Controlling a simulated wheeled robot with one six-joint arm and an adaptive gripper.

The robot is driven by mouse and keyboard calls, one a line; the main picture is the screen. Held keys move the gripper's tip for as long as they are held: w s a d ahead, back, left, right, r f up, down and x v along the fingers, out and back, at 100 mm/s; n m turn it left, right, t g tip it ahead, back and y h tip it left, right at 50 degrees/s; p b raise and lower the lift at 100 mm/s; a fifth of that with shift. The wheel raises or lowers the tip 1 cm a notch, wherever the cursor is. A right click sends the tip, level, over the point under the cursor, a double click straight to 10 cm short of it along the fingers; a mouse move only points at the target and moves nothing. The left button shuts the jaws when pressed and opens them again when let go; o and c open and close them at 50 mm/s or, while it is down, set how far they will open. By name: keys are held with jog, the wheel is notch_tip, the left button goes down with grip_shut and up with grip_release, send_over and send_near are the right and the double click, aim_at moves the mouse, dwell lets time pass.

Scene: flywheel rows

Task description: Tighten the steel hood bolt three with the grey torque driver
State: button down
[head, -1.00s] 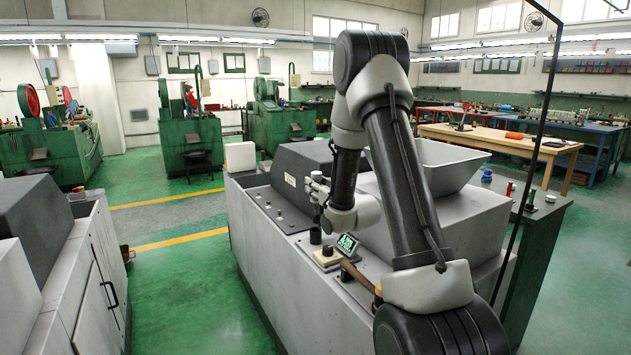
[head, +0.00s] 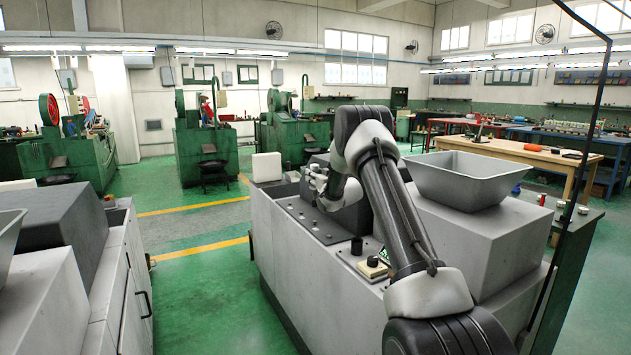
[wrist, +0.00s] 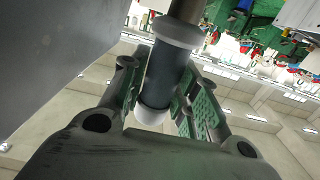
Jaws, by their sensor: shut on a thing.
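My gripper (head: 318,182) is at the front of the dark grey hood (head: 345,215), above the panel with the small bolts (head: 303,212). In the wrist view my gripper (wrist: 160,95) is shut on the grey torque driver (wrist: 168,75), a dark cylinder with pale collars and a brownish shaft leading out of the top of the picture. The driver's tip is out of that view. In the head view the driver is too small to make out clearly. The bolts are small dark dots in a row; I cannot tell which one is number three.
A black cup (head: 356,246) and a pale block with a black knob (head: 373,267) sit on the machine's near top. A grey hopper (head: 468,178) stands to the right. Another grey machine (head: 75,245) is at left, with green floor between.

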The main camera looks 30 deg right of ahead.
aim_at(315, 197)
jog(key=shift+a+r, duration=0.1)
jog(key=shift+r, duration=0.05)
jog(key=shift+f, duration=2.95)
jog(key=shift+s+f, duration=0.1)
jog(key=shift+f, duration=1.5)
dwell(0.6)
jog(key=shift+r, duration=0.25)
dwell(2.5)
